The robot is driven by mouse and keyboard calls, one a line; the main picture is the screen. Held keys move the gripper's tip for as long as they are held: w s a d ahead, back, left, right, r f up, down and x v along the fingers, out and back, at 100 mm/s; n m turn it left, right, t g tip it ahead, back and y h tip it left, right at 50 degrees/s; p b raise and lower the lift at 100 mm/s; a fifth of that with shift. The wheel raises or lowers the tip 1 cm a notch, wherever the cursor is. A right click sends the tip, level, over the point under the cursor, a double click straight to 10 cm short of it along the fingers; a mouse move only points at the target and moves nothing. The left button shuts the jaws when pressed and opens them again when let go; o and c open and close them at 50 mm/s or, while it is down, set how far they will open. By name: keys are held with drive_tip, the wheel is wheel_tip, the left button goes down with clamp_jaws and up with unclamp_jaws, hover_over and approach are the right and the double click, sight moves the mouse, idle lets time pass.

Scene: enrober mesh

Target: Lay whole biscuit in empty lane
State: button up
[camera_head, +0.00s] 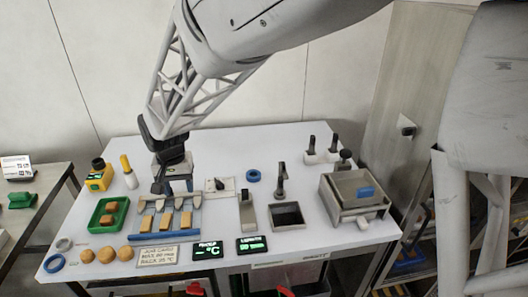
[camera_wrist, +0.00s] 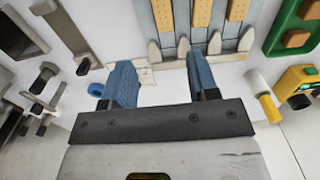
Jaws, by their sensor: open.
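The lane rack (camera_head: 168,232) stands at the front left of the table, with pale pointed dividers. Orange-brown biscuits (camera_head: 166,221) lie in its lanes; three show also in the wrist view (camera_wrist: 201,12). I cannot tell for sure which lane is empty. A green tray (camera_head: 96,224) left of the rack holds two biscuits (camera_head: 110,206); it shows at the right of the wrist view (camera_wrist: 277,38). My gripper (camera_wrist: 162,85) has blue fingers spread apart with nothing between them. It hangs behind the rack's pointed ends, above the table (camera_head: 176,188).
A yellow device (camera_head: 98,178) and a yellow-topped cylinder (camera_head: 129,170) stand at the left rear. A blue ring (camera_head: 253,176), a square dark well (camera_head: 287,215) and a steel box (camera_head: 350,192) are to the right. Round brown pieces (camera_head: 106,255), a sign (camera_head: 168,254) and displays (camera_head: 208,251) line the front.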

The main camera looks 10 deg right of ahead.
drive_tip(key=s+d+r+t, duration=0.1)
drive_tip(key=s+d+r, duration=0.3)
drive_tip(key=d, duration=0.6)
drive_tip(key=s+d+r, duration=0.5)
drive_tip(key=d, duration=0.4)
drive_tip(key=s+d+r+t, duration=0.1)
drive_tip(key=s+d, duration=1.2)
drive_tip(key=s, duration=0.2)
drive_tip(key=shift+s+r+t, duration=0.15)
drive_tip(key=shift+s+t, duration=0.15)
